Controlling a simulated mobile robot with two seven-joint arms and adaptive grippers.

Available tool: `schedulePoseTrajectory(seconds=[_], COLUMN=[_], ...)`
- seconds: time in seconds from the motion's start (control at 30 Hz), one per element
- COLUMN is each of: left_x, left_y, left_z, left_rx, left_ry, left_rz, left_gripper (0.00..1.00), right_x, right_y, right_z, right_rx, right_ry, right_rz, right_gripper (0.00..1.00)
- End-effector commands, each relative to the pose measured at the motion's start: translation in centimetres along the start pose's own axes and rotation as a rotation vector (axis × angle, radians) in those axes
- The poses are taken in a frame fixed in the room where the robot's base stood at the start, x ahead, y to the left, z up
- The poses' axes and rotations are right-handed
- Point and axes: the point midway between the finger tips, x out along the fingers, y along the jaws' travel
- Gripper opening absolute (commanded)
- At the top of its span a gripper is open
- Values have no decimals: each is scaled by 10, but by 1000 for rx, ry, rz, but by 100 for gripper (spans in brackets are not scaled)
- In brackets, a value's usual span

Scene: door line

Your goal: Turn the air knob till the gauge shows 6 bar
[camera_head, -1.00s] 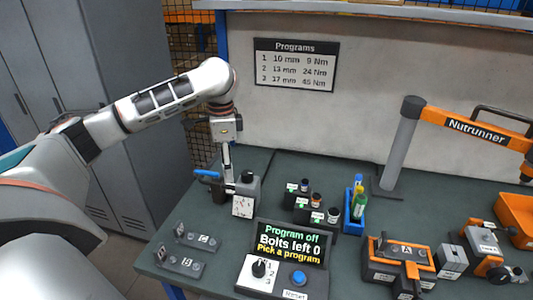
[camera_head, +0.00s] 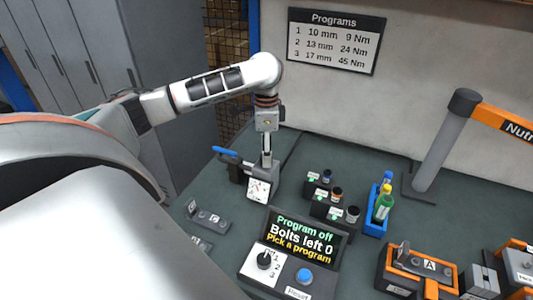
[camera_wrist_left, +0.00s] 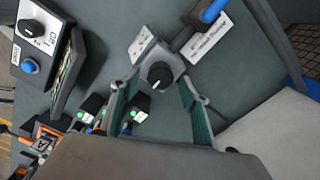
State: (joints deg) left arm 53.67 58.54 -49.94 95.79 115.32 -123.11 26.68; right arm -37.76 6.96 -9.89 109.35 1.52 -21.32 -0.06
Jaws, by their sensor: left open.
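The air unit is a grey block with a white gauge face (camera_head: 258,190) on its front. The gauge's reading is too small to tell. The black air knob (camera_wrist_left: 160,76) with a white mark sits on top of the block in the left wrist view; the gripper hides it in the head view. My left gripper (camera_head: 267,160) points down over the block. In the left wrist view its green-padded fingers (camera_wrist_left: 158,92) are open, with the knob between and just past their tips. I cannot tell whether they touch it. My right gripper is not in view.
A blue lever (camera_head: 225,152) stands left of the block. The program panel (camera_head: 305,240) with its selector and blue button is in front. Small socket holders (camera_head: 318,195) and a blue bottle tray (camera_head: 373,223) stand to the right. An orange nutrunner arm (camera_head: 505,123) reaches in at right.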

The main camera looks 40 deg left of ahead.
Motion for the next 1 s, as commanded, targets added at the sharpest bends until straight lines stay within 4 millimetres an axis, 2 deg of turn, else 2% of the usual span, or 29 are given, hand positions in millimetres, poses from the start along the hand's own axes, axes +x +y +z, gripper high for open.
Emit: schedulePoseTrajectory(seconds=[0.1, 0.37, 0.4, 0.53, 0.57, 1.0], left_x=[7, 9, 9, 9, 9, 8], left_y=[0, 0, 0, 0, 0, 0], left_z=[0, 0, 0, 0, 0, 0], left_rx=[0, 0, 0, 0, 0, 67], left_ry=[-1, 0, 0, 0, 0, 0], left_rz=[1, -1, -1, -1, -1, -1], left_gripper=[45, 45, 43, 9, 7, 7], right_x=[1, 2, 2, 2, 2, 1], right_y=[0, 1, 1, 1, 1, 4], right_z=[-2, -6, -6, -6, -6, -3], right_rx=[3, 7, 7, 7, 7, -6], right_ry=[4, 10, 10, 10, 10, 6], right_rz=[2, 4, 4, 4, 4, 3], right_gripper=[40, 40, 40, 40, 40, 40])
